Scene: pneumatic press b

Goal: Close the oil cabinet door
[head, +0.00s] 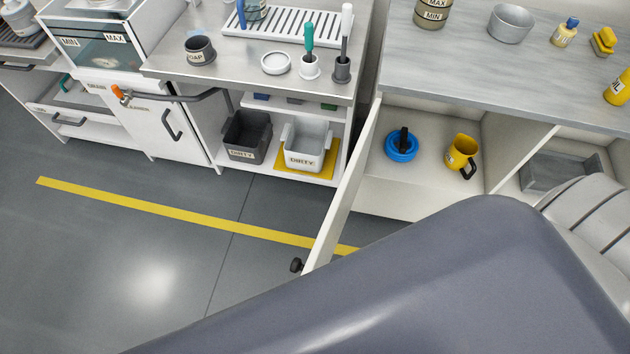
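The white oil cabinet door (343,192) stands open in the head view, swung out toward me from the left side of the cabinet opening. Its dark knob (296,265) sticks out near its free lower end. The open cabinet (400,195) holds a blue round item with a black handle (401,146) and a yellow jug (461,153). A large grey-blue arm link of mine covers the lower right and hides part of the cabinet front and the door's lower edge. Neither of my grippers shows.
A worktop (440,65) lies above the cabinet. To the left, a shelf unit holds a dark bin (247,136) and a light bin (308,146). A yellow floor line (180,213) crosses in front. The floor (110,270) left of the door is clear.

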